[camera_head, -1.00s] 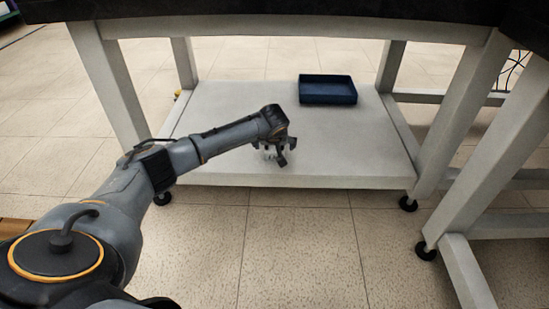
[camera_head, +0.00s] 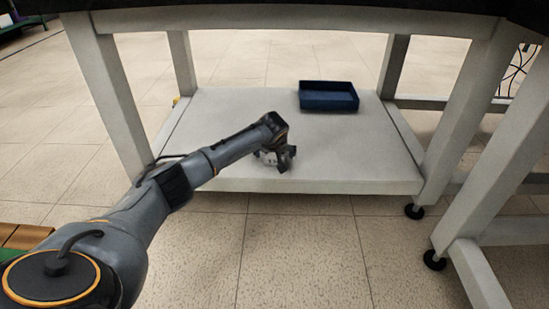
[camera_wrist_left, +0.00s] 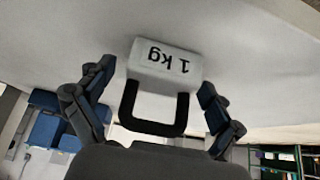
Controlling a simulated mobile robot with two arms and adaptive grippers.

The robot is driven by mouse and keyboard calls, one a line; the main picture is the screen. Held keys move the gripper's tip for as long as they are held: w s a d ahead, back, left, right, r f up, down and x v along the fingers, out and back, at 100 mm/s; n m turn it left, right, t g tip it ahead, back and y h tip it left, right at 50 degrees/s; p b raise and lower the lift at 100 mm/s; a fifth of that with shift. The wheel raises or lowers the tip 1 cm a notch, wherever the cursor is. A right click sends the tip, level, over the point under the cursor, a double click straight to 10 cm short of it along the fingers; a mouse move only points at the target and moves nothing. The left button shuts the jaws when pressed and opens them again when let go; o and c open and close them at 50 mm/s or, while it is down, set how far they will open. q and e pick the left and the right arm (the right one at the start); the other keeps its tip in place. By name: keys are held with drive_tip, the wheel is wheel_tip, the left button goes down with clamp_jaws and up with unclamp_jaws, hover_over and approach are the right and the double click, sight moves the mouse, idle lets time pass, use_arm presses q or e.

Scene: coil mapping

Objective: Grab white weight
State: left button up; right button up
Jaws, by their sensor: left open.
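The white weight (camera_wrist_left: 165,67) is a white block marked "1 kg" with a black handle (camera_wrist_left: 152,128). In the left wrist view it stands on the white shelf, with its handle toward my gripper. My left gripper (camera_wrist_left: 158,107) is open, with one finger on each side of the handle and visible gaps to both. In the head view my left gripper (camera_head: 277,160) is low over the front part of the shelf. A little of the white weight (camera_head: 266,158) shows beside the fingers; most of it is hidden. My right gripper is not in view.
The white lower shelf (camera_head: 345,150) of the table is mostly clear. A dark blue open bin (camera_head: 328,97) sits toward its back right. Table legs (camera_head: 110,95) frame the shelf, and the dark tabletop (camera_head: 300,12) hangs above it.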

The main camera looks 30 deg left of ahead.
use_arm(q)
drive_tip(key=c, duration=1.7)
drive_tip(key=shift+w+r, duration=0.1)
drive_tip(key=shift+r, duration=0.05)
drive_tip(key=shift+c, duration=1)
